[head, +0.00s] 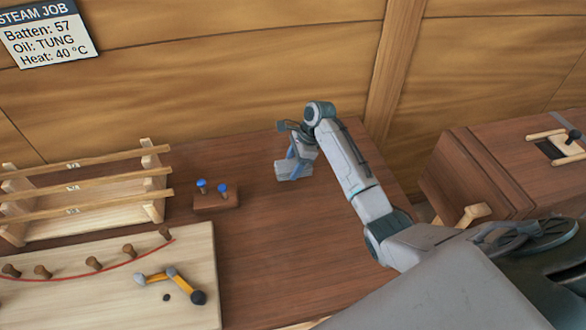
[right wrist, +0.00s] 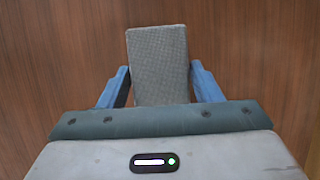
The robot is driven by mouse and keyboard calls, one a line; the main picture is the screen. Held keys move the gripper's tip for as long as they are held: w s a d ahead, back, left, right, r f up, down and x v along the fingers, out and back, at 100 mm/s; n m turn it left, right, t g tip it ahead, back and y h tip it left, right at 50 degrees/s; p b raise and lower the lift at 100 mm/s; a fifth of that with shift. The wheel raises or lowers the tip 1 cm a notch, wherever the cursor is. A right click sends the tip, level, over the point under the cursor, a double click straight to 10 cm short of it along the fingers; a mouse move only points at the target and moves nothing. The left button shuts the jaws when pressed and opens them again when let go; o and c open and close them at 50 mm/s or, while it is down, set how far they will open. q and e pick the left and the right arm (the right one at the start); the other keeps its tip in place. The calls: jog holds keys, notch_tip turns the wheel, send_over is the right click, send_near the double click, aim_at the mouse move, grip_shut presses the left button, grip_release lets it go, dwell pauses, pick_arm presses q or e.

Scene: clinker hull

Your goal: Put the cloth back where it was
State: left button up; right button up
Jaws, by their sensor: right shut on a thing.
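A folded grey cloth (head: 292,172) is at my right gripper (head: 294,157), over the back part of the dark wooden bench (head: 270,235). In the right wrist view the cloth (right wrist: 157,50) is a grey, fine-checked oblong between the two blue fingers. My right gripper (right wrist: 159,68) is shut on it. The fingers point down toward the bench top. I cannot tell whether the cloth touches the wood. My left gripper is not in view.
A small block with two blue-headed pins (head: 216,200) stands left of the cloth. A batten rack (head: 100,190) and a pale board (head: 110,280) with pegs fill the left. A wooden chest (head: 470,165) stands at right. The bench between is clear.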

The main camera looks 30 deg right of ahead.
notch_tip(320, 180, down, 3)
jog(key=shift+w+r+p, duration=0.1)
jog(key=shift+r+p, duration=0.05)
jog(key=shift+p, duration=0.6)
jog(key=shift+f, duration=0.45)
jog(key=o, duration=0.9)
jog(key=shift+f, duration=0.1)
jog(key=shift+o, duration=0.2)
jog(key=b+v, duration=0.3)
jog(key=v, duration=0.7)
jog(key=shift+d+r, duration=0.2)
jog(key=shift+r, duration=0.15)
jog(key=shift+v, duration=0.75)
jog(key=shift+a, duration=0.1)
